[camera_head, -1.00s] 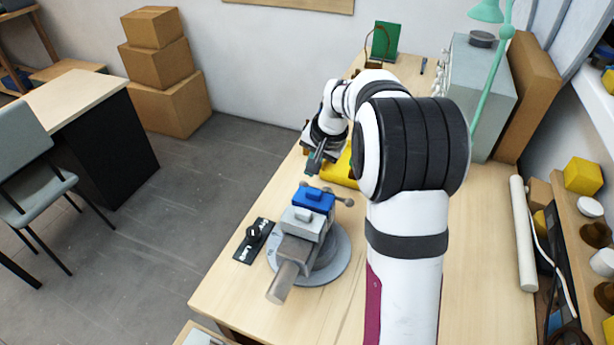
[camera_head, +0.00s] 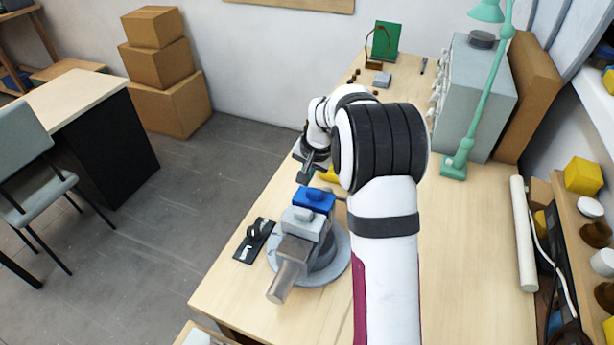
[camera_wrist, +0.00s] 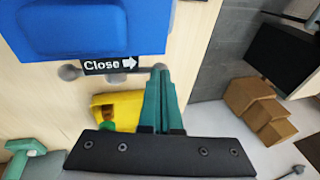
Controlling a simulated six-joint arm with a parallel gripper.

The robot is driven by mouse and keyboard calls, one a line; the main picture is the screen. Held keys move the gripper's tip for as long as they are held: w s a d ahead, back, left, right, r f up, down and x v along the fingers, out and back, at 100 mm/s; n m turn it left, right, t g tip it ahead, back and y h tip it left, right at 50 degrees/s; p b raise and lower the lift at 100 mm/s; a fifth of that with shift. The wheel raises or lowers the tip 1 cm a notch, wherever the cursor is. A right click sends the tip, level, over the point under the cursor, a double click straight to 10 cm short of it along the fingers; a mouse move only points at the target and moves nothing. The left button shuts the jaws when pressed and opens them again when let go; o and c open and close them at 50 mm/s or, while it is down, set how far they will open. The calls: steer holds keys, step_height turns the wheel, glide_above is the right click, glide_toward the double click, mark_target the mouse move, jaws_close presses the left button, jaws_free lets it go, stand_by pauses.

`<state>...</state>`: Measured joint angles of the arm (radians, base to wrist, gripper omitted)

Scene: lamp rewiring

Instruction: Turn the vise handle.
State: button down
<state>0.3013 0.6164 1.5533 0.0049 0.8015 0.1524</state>
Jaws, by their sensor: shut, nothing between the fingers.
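The vise (camera_head: 300,222) stands on a round grey base on the workbench, with a blue jaw part (camera_head: 314,199) at its far end. In the wrist view the blue part (camera_wrist: 90,28) fills the upper left, with a "Close" label and right-pointing arrow (camera_wrist: 110,66) below it. The vise handle (camera_wrist: 69,72) shows as a grey ball end left of the label; its other end lies by my fingertips, partly hidden. My gripper (camera_head: 305,177) is shut and empty, just beyond the blue part. It also shows in the wrist view (camera_wrist: 160,72). I cannot tell whether it touches the handle.
A black plate with a dark knob (camera_head: 254,240) lies left of the vise near the bench edge. A yellow item (camera_wrist: 122,106) lies on the bench beyond the vise. A green lamp (camera_head: 456,165) and a grey cabinet (camera_head: 475,100) stand at the back right.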

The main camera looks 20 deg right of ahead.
steer(key=shift+w+a+f+g+h, duration=0.2)
steer(key=shift+f+g+h, duration=0.15)
steer(key=shift+g+h, duration=0.15)
steer(key=shift+w+a+f+g+h, duration=0.2)
steer(key=shift+f+g+h, duration=0.15)
steer(key=shift+g+h, duration=0.15)
steer(key=shift+w+a+f+g+h, duration=0.15)
steer(key=shift+f+g+h, duration=0.55)
steer(key=shift+g+h, duration=0.1)
steer(key=shift+f, duration=1.25)
steer(key=shift+f, duration=0.25)
steer(key=w+a+r, duration=0.4)
steer(key=a+r, duration=0.4)
steer(key=r, duration=0.2)
steer(key=shift+r, duration=0.4)
